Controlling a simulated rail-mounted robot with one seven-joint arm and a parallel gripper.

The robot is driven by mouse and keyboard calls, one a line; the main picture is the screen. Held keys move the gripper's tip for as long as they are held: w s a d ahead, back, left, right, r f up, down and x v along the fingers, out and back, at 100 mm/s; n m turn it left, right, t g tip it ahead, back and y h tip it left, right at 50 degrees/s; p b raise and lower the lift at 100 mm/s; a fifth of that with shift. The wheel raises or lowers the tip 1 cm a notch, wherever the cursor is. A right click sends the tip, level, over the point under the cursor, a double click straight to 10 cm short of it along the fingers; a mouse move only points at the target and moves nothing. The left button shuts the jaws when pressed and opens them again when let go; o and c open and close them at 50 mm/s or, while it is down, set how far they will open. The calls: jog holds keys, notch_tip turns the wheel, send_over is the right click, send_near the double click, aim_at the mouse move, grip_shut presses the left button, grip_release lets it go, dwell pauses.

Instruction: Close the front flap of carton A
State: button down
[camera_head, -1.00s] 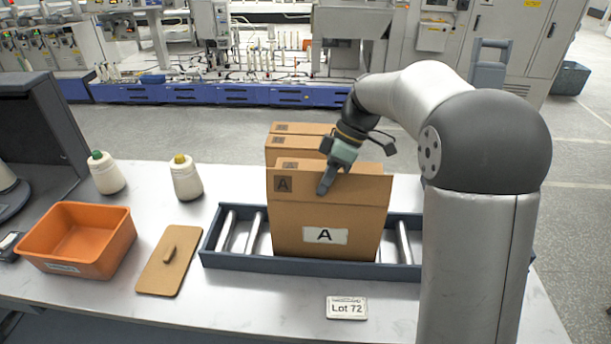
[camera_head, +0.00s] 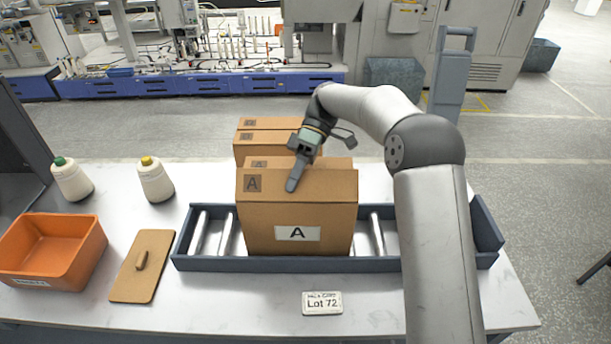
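Carton A (camera_head: 297,217) is a brown box standing upright in the roller tray, with a white "A" label on its front. Its front flap (camera_head: 330,185) shows as a band above the front face, with a dark "A" mark at its left. I cannot tell its exact tilt. Another marked cardboard edge (camera_head: 258,163) shows just behind it. My gripper (camera_head: 291,186) points down with its tip at the front flap, left of its middle, seemingly touching it. Its fingers show as one narrow dark shape, so any gap between them is hidden. It holds nothing visible.
More cartons (camera_head: 275,123) stand behind carton A. The roller tray (camera_head: 205,264) has bare rollers on both sides. A "Lot 72" sign (camera_head: 322,303) lies in front.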

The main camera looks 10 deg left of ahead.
dwell(0.3)
jog(key=c, duration=1.6)
grip_release()
jog(key=shift+r, duration=0.1)
jog(key=shift+r+b, duration=0.3)
jog(key=shift+b, duration=0.15)
jog(key=s+d+r+b, duration=0.3)
jog(key=s+d+r, duration=0.3)
jog(key=s+r, duration=0.6)
jog(key=shift+s+d, duration=0.15)
jog(key=shift+d, duration=0.25)
jog(key=shift+r, duration=0.1)
